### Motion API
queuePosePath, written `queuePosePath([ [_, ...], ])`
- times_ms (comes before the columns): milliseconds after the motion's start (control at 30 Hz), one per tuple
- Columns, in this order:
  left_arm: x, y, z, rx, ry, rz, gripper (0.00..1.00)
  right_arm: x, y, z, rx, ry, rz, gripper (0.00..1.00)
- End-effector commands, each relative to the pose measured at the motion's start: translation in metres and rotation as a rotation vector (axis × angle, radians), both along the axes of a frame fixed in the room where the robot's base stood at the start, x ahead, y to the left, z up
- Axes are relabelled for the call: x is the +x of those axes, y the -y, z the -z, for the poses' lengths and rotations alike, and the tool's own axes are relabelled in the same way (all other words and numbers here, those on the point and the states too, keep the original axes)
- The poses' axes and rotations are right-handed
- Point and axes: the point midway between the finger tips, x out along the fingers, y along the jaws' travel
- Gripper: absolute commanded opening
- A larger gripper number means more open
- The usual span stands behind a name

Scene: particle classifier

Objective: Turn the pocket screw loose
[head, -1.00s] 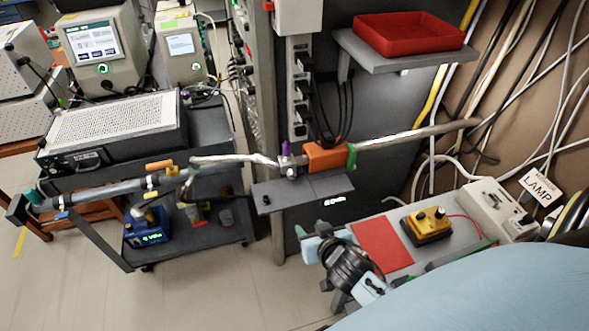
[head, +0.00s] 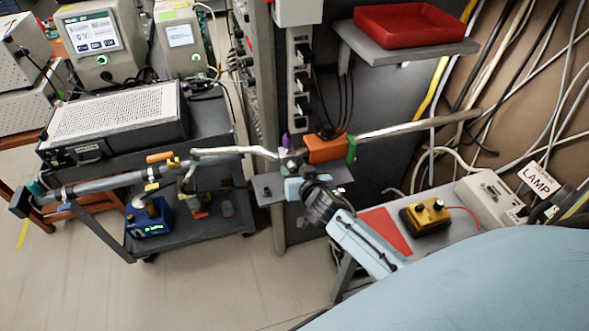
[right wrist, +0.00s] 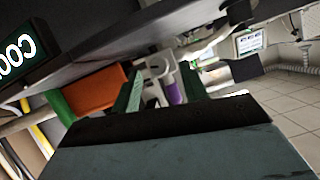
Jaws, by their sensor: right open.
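A small purple knob (head: 286,140) stands on the metal clamp (head: 291,158) at the pipe joint, left of an orange block. It looks like a screw head, but I cannot tell for certain that it is the pocket screw. My right gripper (head: 292,177) is just below the clamp, over the small grey shelf. In the right wrist view my right gripper (right wrist: 160,90) is open, with the purple knob (right wrist: 173,92) and part of the pale clamp showing between its green fingers. I cannot tell whether the fingers touch them.
The orange block (head: 326,149) with a green end sits right beside the clamp. A long pipe (head: 420,124) runs right to the cables. Below right stand a bench with a red sheet (head: 385,230) and a yellow box (head: 425,216). A red tray (head: 410,31) is above.

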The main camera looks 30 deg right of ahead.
Motion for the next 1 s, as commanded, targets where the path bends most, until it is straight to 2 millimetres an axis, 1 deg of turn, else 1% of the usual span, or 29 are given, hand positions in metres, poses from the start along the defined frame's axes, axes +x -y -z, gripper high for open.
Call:
queuePosePath([
  [100,0.0,0.0,0.001,0.0,0.0,0.0,0.52,0.01,0.002,0.004,0.0,0.0,0.0,0.44],
  [200,0.0,0.0,0.002,0.001,0.0,0.0,0.52,0.014,0.003,0.006,-0.001,-0.001,-0.001,0.44],
  [500,0.0,-0.001,0.002,0.001,-0.001,-0.001,0.52,0.015,0.003,0.006,-0.001,0.0,0.0,0.44],
  [567,0.0,-0.001,0.002,0.001,-0.001,-0.001,0.52,0.015,0.003,0.006,-0.001,0.0,0.0,0.38],
  [833,0.0,-0.001,0.002,0.001,-0.002,-0.001,0.52,0.015,0.003,0.007,0.0,-0.001,0.0,0.02],
  [867,-0.001,-0.001,0.002,0.001,-0.002,-0.001,0.52,0.015,0.003,0.007,0.0,-0.001,0.0,0.0],
  [1000,-0.001,-0.001,0.002,0.001,-0.002,-0.001,0.52,0.015,0.003,0.007,-0.005,-0.001,0.0,0.0],
])
